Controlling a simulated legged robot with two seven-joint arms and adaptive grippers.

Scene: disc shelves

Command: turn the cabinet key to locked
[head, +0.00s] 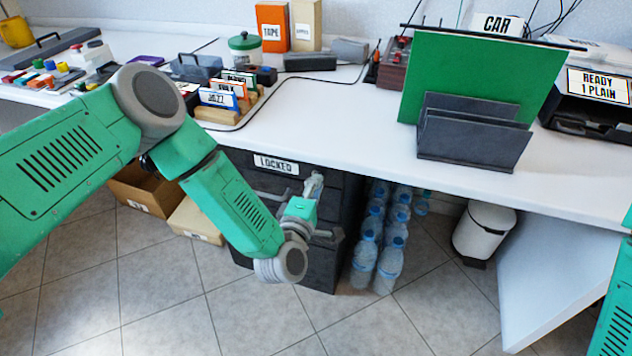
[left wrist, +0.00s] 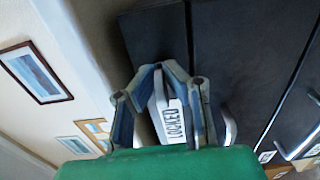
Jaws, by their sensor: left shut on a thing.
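The dark cabinet (head: 332,262) stands under the desk, with a white sign reading LOCKED (head: 276,164) near its top. The sign also shows sideways between the fingers in the left wrist view (left wrist: 174,122). My left gripper (head: 314,184) is at the cabinet's upper front, just right of the sign. In the left wrist view its grey fingers (left wrist: 170,85) are close to the dark cabinet front. It is shut on the key, which the fingers largely hide. I cannot make out the key's angle. My right gripper is out of view.
The white desk (head: 330,120) overhangs the cabinet. Water bottles (head: 388,262) stand close to its right, and a white bin (head: 483,232) further right. Cardboard boxes (head: 146,192) are at its left. The tiled floor in front is clear.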

